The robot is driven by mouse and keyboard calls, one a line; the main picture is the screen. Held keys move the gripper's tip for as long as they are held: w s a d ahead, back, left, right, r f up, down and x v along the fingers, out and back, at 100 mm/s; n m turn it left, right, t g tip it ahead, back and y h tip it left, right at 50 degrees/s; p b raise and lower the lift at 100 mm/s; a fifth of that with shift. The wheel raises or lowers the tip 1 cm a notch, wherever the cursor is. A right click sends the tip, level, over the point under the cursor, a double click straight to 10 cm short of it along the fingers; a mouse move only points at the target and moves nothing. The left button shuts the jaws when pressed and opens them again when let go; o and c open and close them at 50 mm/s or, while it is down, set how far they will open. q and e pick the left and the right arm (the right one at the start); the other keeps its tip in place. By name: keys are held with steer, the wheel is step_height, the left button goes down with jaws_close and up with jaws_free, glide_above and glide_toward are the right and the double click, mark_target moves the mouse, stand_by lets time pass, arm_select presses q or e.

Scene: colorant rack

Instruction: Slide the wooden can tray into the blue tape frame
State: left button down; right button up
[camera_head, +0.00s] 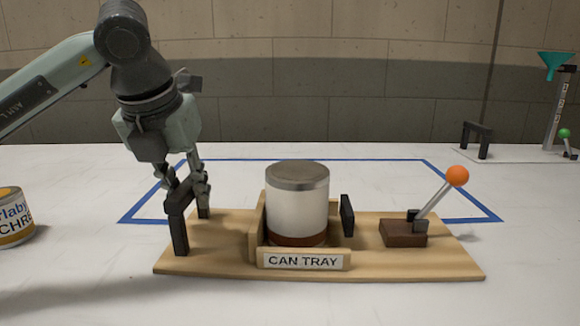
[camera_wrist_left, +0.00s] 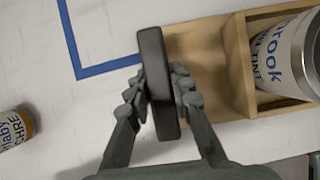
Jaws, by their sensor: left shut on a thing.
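The wooden can tray (camera_head: 220,258), labelled "CAN TRAY", lies on the white table, over the near side of the blue tape frame (camera_head: 300,160) and partly in front of it. A white can (camera_head: 297,206) with a grey lid stands in its holder. The tray's black handle (camera_head: 178,215) is at its left end. My left gripper (camera_head: 187,190) is shut on this handle; the left wrist view shows the fingers on both sides of the black bar (camera_wrist_left: 157,80). My right gripper is not in view.
A lever with an orange ball (camera_head: 457,176) rises from the tray's right end. Another can (camera_head: 14,218) stands at the left edge. A stand with a teal funnel (camera_head: 556,64) and a black handle (camera_head: 476,140) are at the back right. The table behind the tray is clear.

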mark_target(204, 170)
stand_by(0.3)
arm_select(q)
steer(key=shift+r, duration=0.15)
steer(key=shift+w, duration=1.45)
steer(key=shift+w+p, duration=0.4)
steer(key=shift+w, duration=2.15)
